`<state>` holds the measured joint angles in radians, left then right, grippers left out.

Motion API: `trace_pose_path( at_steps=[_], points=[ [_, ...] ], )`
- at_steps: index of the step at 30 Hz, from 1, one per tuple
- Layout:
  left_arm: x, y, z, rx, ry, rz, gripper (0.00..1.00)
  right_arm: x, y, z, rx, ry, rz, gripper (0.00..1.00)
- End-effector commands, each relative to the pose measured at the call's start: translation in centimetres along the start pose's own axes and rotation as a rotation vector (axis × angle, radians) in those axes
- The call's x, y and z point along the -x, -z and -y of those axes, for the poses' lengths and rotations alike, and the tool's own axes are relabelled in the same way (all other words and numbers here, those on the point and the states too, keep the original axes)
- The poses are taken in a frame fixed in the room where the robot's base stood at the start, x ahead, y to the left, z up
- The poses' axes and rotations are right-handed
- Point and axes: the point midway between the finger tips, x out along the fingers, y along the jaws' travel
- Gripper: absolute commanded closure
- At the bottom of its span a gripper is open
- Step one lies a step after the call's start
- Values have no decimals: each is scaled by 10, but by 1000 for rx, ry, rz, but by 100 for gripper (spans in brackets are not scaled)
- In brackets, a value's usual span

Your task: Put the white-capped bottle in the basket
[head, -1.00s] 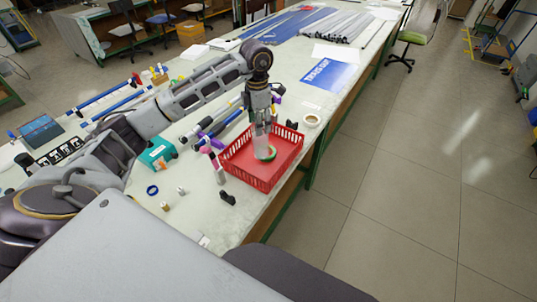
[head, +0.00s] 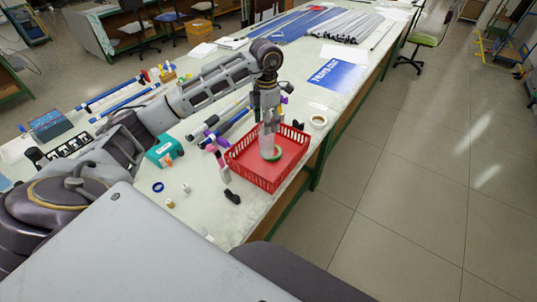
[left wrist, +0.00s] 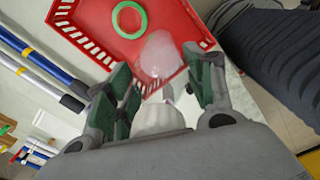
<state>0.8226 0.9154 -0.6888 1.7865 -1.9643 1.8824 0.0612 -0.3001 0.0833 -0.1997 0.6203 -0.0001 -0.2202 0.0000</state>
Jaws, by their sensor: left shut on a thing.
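The bottle (head: 267,143) is pale and translucent. It hangs upright in my left gripper (head: 268,122) over the red basket (head: 264,180). In the left wrist view, the bottle's clear body (left wrist: 160,55) points away from my palm, between the green-padded fingers of my left gripper (left wrist: 165,90). A white part, likely its cap (left wrist: 158,116), lies close to the palm. The basket's red floor and slotted wall (left wrist: 92,42) show beyond the bottle. I cannot tell whether the bottle's base touches the floor. My right gripper is not in view.
A green ring (head: 277,153) lies in the basket beside the bottle. A teal box (head: 163,150), a tape roll (head: 318,121), a black clip (head: 232,196) and a blue ring (head: 158,187) sit on the table. Tubes lie left of the basket. The table edge is close on its right.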

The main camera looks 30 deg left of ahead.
Motion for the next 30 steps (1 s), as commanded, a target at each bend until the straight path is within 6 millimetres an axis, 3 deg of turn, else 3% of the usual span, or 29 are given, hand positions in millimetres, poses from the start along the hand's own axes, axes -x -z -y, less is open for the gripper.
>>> trace_pose_path(
  at_steps=[16, 30],
  points=[
    [-56, 0, 1, 0, 1, -1, 96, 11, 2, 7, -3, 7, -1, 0],
    [-63, 0, 1, 0, 1, 0, 96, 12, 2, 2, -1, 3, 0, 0]
  ],
)
